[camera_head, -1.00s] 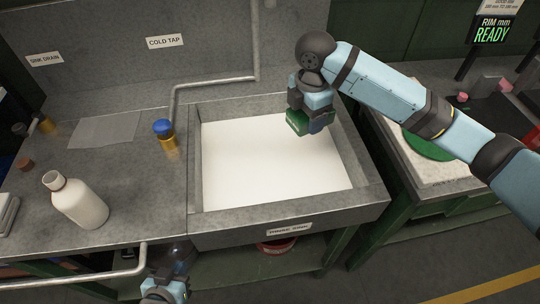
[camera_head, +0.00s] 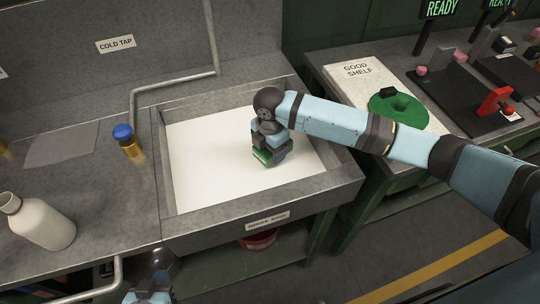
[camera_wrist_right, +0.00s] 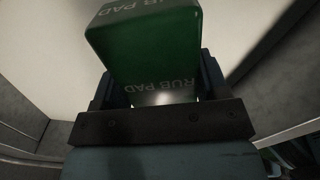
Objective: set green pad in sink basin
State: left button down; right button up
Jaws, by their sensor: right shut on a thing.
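The green pad (camera_head: 262,157), a block with pale "RUB PAD" lettering, is held in my right gripper (camera_head: 268,160) inside the outline of the sink basin (camera_head: 205,165). The basin has a white floor and grey walls. In the right wrist view the pad (camera_wrist_right: 148,50) sits between the fingers, with pale basin floor beyond it. I cannot tell whether the pad touches the floor. My left gripper (camera_head: 152,275) is at the bottom edge of the head view, below the counter front; its fingers are unclear.
A white bottle (camera_head: 40,222) and a blue-topped brass tap (camera_head: 127,140) stand on the counter left of the basin. A pipe (camera_head: 170,85) runs behind. To the right, a pale "GOOD SHELF" board (camera_head: 350,85) bears a green disc (camera_head: 398,108).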

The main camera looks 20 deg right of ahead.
jog(key=shift+f, duration=1.65)
jog(key=shift+f, duration=0.15)
jog(key=o, duration=0.9)
notch_tip(320, 180, up, 12)
jog(key=shift+r+p, duration=0.15)
jog(key=shift+p, duration=0.45)
jog(key=shift+s, duration=0.1)
